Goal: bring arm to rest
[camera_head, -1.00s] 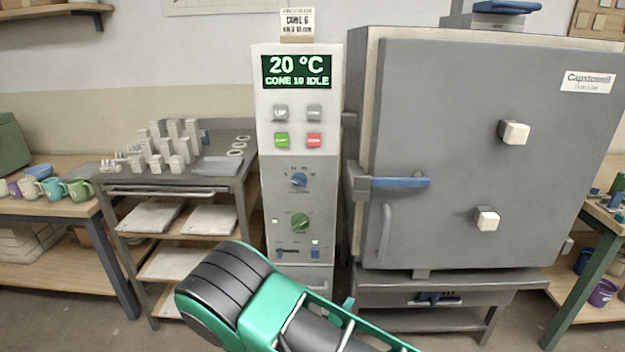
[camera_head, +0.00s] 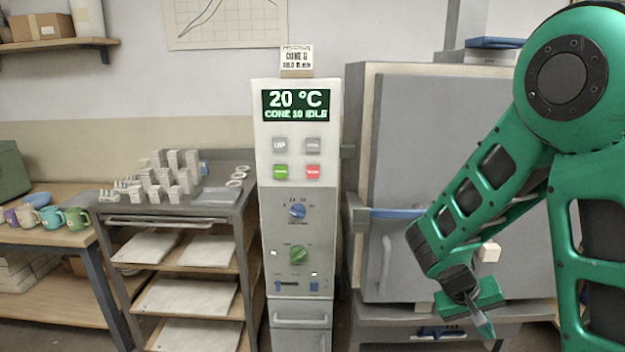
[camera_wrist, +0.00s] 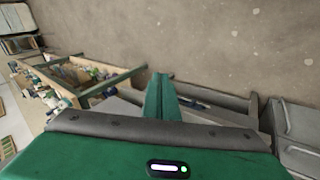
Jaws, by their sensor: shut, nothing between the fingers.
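My arm is folded on the right side of the head view, in front of the kiln. My gripper (camera_head: 486,328) points down and a little right, low in front of the kiln's lower stand. Its fingers are shut with nothing between them. In the wrist view the shut green fingers (camera_wrist: 160,95) point up the picture, over the floor.
The grey kiln (camera_head: 385,140) stands behind my arm, its door closed. The control panel (camera_head: 297,185) reads 20 °C, CONE 10 IDLE. A shelf cart (camera_head: 225,215) with white blocks and a table (camera_head: 60,240) with mugs stand left. Floor (camera_wrist: 230,45) looks clear ahead of the fingers.

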